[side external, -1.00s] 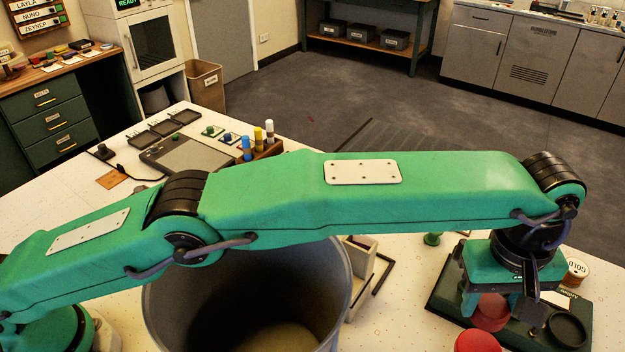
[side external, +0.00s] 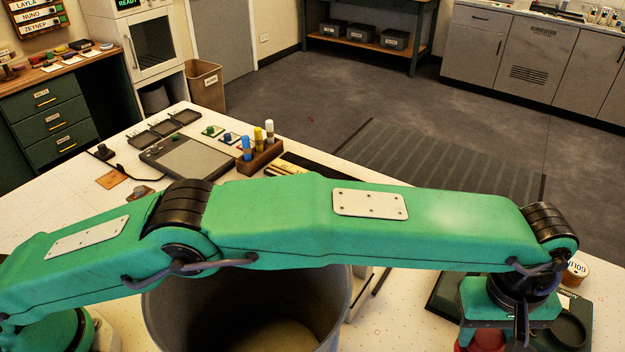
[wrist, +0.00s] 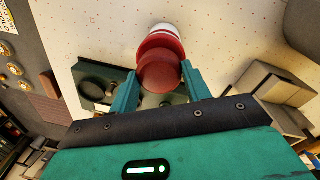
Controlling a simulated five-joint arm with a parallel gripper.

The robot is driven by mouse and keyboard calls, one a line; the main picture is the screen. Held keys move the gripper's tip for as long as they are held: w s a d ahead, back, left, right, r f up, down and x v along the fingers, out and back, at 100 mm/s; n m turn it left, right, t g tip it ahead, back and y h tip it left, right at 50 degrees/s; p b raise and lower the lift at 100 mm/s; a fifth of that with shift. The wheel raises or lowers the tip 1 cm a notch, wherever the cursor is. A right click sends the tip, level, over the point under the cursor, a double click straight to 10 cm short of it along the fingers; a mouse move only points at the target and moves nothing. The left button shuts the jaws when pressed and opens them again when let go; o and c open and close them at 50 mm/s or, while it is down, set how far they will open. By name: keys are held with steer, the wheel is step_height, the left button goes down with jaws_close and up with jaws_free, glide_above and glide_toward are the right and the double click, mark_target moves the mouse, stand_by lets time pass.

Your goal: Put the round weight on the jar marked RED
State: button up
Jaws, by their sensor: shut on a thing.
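The round weight, a dull red ball (wrist: 160,73), is between the two green fingers of my gripper (wrist: 158,82) in the wrist view, and the gripper is shut on it. Just beyond it is a white jar with a red top (wrist: 163,35). The weight overlaps the jar's top in this view; I cannot tell whether they touch. In the side view my gripper (side external: 503,338) is low at the bottom right, its fingertips near or past the frame edge. The weight and jar are mostly hidden or cut off there, and the jar's marking is not readable.
A dark green tray with a black round dish (side external: 569,328) lies beside the gripper, with a jar marked GOLD (side external: 577,270) behind it. A large grey bin (side external: 160,310) stands under my arm. A rack of coloured markers (side external: 260,155) is at the back of the table.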

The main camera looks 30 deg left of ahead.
mark_target(482, 335)
steer(key=shift+f, duration=0.2)
steer(key=shift+f, duration=0.1)
steer(key=o, duration=1.2)
steer(key=shift+f, duration=0.1)
steer(key=shift+s+a+r, duration=0.1)
steer(key=shift+a+r, duration=0.05)
steer(key=shift+r, duration=1.8)
steer(key=shift+s+a+r, duration=0.1)
steer(key=shift+r, duration=1.85)
steer(key=shift+w, duration=0.1)
